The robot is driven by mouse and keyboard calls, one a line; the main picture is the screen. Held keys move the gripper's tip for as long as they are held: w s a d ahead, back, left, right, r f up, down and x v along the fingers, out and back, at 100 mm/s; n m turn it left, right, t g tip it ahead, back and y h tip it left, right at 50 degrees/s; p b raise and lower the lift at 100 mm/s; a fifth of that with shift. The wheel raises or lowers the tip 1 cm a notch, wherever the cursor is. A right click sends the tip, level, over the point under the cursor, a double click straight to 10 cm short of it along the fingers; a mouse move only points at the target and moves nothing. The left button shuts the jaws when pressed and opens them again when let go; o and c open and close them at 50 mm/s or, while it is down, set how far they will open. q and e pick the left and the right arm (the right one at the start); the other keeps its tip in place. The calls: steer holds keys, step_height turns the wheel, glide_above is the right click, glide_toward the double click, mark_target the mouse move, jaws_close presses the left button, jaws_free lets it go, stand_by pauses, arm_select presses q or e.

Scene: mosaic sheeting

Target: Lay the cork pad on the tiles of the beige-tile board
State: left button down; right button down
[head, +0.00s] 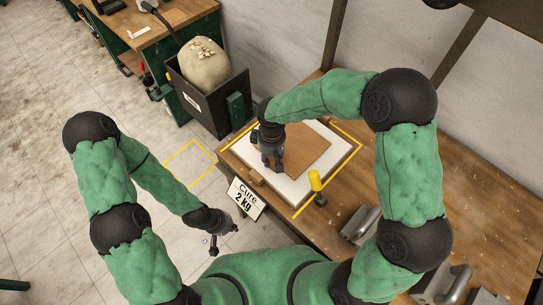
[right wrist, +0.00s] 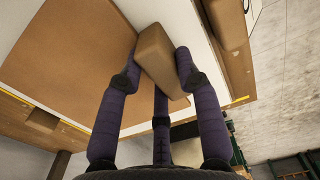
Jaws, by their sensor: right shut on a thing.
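The cork pad (head: 305,150) is a brown square sheet lying over the white board (head: 326,173) on the bench; it fills the upper left of the right wrist view (right wrist: 70,45). No tiles show; whatever is under the sheet is hidden. My right gripper (head: 272,165) is at the sheet's left corner, shut on a tan block (right wrist: 160,62) that sits between its fingers at the sheet's edge. I cannot tell whether the block is joined to the sheet. My left gripper (head: 223,240) is open and empty, low at the left of the bench.
A "Cure 2 kg" sign (head: 245,198) stands at the bench's front left. Grey metal handled pieces (head: 361,226) lie to the right. A dark bin (head: 213,108) holding a sack (head: 204,66) stands behind the bench.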

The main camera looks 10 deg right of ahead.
steer(key=shift+f+b, duration=0.35)
steer(key=shift+f, duration=0.15)
steer(key=c, duration=0.8)
jaws_free()
steer(key=shift+r, duration=0.15)
step_height(320, 180, up, 12)
steer(key=shift+f, duration=0.1)
